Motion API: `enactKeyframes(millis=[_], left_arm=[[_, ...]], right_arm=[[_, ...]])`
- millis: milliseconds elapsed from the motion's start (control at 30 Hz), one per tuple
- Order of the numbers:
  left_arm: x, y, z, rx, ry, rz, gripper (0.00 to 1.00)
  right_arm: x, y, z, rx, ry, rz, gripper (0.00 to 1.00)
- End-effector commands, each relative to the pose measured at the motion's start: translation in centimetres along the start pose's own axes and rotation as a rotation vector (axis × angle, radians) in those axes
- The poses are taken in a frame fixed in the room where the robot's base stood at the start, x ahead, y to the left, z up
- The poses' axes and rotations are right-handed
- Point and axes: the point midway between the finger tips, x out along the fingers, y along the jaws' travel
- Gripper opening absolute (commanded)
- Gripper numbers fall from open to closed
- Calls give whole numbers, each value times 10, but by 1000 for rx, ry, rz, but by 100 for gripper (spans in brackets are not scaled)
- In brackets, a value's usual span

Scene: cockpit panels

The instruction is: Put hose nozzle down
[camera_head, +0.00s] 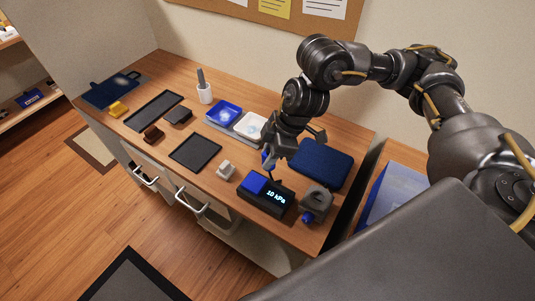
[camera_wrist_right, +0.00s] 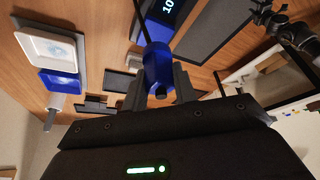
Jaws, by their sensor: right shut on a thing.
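The blue hose nozzle (camera_wrist_right: 157,65) is between the two dark fingers of my right gripper (camera_wrist_right: 157,82) in the right wrist view. A thin dark hose runs from it toward the black device (camera_wrist_right: 163,20). In the head view my right gripper (camera_head: 271,150) is shut on the nozzle (camera_head: 267,161), above the desk between the device (camera_head: 264,195) and the dark blue pad (camera_head: 320,163). The fingers partly hide the nozzle. The device's display reads 10 kPa. My left gripper is not in view.
A dark grey holder with a blue part (camera_head: 316,203) stands right of the device. A small white block (camera_head: 226,170) and a black tray (camera_head: 195,152) lie to its left. Blue and white trays (camera_head: 223,114) stand behind. Bare wood shows along the desk's front edge.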

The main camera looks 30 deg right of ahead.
Motion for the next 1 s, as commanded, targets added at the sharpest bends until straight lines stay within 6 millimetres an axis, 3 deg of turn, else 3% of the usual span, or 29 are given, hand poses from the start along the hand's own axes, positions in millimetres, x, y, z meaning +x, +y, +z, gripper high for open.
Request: enactKeyframes(millis=[100, 433, 567, 800, 1000], left_arm=[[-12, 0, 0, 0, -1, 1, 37], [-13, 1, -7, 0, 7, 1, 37], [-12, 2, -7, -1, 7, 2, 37], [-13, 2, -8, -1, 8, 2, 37], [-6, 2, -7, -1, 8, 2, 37]], right_arm=[[1, -8, -2, -67, 5, -35, 4], [8, -4, 2, -107, 7, -50, 4], [17, 21, 10, -99, 7, -51, 4], [40, 82, 29, -97, 7, -51, 4], [75, 110, 46, -101, 8, -53, 4]])
